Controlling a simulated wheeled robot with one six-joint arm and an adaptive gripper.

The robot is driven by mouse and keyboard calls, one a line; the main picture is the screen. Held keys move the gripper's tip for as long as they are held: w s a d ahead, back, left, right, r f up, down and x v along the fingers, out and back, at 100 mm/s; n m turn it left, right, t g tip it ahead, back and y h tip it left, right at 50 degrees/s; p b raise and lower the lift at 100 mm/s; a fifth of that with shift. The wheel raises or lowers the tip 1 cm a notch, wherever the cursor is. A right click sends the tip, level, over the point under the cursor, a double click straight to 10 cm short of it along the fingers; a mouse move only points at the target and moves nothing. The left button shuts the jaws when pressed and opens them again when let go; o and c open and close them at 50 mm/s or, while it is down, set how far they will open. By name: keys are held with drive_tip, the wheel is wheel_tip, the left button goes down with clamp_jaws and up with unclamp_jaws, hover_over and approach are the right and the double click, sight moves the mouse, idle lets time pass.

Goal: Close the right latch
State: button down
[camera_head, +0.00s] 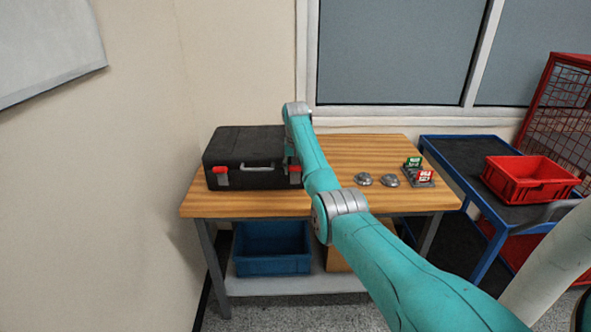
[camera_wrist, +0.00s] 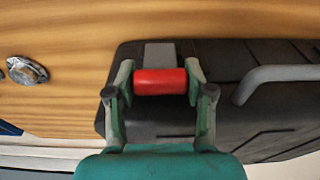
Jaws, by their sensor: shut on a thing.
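A black case (camera_head: 243,148) with a grey handle (camera_head: 257,168) stands on the wooden table's left part. Its front has a red left latch (camera_head: 221,171) and a red right latch (camera_head: 295,171). In the wrist view, the red right latch (camera_wrist: 160,82) lies between the two fingertips of my gripper (camera_wrist: 157,84), which is shut on it. A grey plate (camera_wrist: 160,54) on the case is beside the latch, and the handle (camera_wrist: 275,78) is to the right. In the head view, my arm hides most of the gripper and part of the case's right end.
The wooden table (camera_head: 345,149) also holds two metal domes (camera_head: 376,180) and a rack with green and red items (camera_head: 419,174). A blue cart (camera_head: 462,158) with a red bin (camera_head: 530,178) stands at right. A blue bin (camera_head: 271,250) is below the table.

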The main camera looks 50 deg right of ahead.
drive_tip(key=shift+f, duration=0.2)
drive_tip(key=shift+c, duration=2)
unclamp_jaws()
drive_tip(key=shift+r, duration=0.15)
wheel_tip(320, 180, up, 12)
drive_tip(key=s+a, duration=0.1)
drive_tip(key=shift+a, duration=0.2)
drive_tip(key=shift+s+f, duration=0.1)
drive_tip(key=shift+f, duration=0.1)
